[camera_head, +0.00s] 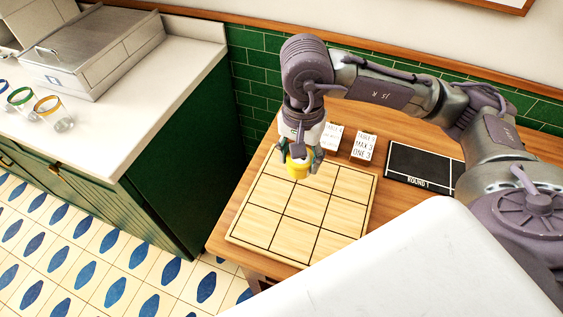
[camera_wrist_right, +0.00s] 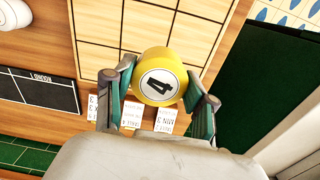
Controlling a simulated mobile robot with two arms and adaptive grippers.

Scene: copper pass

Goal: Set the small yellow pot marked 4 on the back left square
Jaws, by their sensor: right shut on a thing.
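The small yellow pot (camera_head: 299,169) is between the fingers of my right gripper (camera_head: 297,157), at the back of the pale wooden board (camera_head: 286,236). In the right wrist view, the pot (camera_wrist_right: 159,64) shows its round top with a black 4 on a white disc, and a finger presses on each side. The board (camera_wrist_right: 108,26) has a grid of squares marked by black lines. The pot and gripper cover part of its back row. I cannot tell whether the pot's base touches the board. My left gripper is not in view.
Small white cards (camera_head: 364,146) stand behind the board. A black scoreboard (camera_head: 421,167) lies to its right on the wooden table (camera_head: 403,204). At left, a white counter (camera_head: 137,101) holds a metal box (camera_head: 92,56) and glasses (camera_head: 54,113). Green tiles line the wall behind.

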